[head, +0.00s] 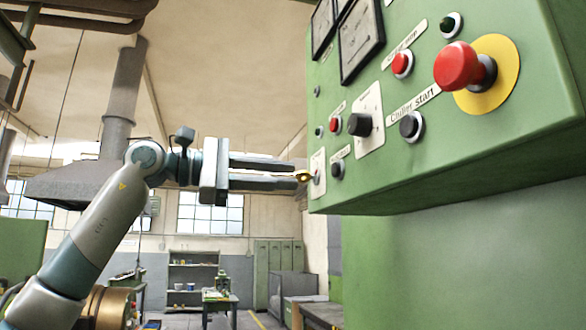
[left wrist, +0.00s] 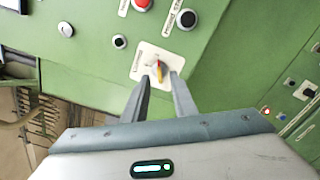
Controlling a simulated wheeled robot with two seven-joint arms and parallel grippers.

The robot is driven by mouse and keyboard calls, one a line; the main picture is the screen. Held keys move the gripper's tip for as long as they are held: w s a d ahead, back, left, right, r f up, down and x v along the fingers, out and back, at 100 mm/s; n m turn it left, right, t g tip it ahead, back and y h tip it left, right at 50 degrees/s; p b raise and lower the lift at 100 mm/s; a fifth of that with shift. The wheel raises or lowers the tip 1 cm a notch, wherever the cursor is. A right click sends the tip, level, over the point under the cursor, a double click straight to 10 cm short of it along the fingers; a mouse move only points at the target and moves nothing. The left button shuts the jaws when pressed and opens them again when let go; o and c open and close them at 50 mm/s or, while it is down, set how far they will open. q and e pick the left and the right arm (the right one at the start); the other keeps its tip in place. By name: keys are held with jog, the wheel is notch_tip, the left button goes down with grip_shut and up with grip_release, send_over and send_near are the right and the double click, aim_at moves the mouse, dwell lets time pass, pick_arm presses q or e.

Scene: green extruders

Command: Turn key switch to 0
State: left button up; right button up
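The key switch sits on a white plate (head: 318,163) at the lower far edge of the green panel. Its golden key (head: 303,176) sticks out toward my left gripper (head: 295,174). In the left wrist view the plate (left wrist: 143,60) and the orange-yellow key (left wrist: 159,71) show just beyond the fingertips of my left gripper (left wrist: 161,79). The two fingers are apart, with the key roughly between their tips, close to the lower finger in the head view. I cannot tell whether a finger touches it. The plate's position marks are too small to read. My right gripper is not in view.
The green panel (head: 450,170) carries a red emergency stop button (head: 458,66) on a yellow disc, a black selector knob (head: 360,124), a red button (head: 402,63), a black button (head: 411,125) and gauges (head: 358,38). The space left of and below the panel is open.

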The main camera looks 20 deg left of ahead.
aim_at(303, 176)
pick_arm(q)
jog(key=shift+p+x, duration=0.35)
jog(key=shift+x, duration=1)
grip_shut()
jog(key=shift+n, duration=0.5)
jog(key=n, duration=1.1)
jog(key=shift+b, duration=0.35)
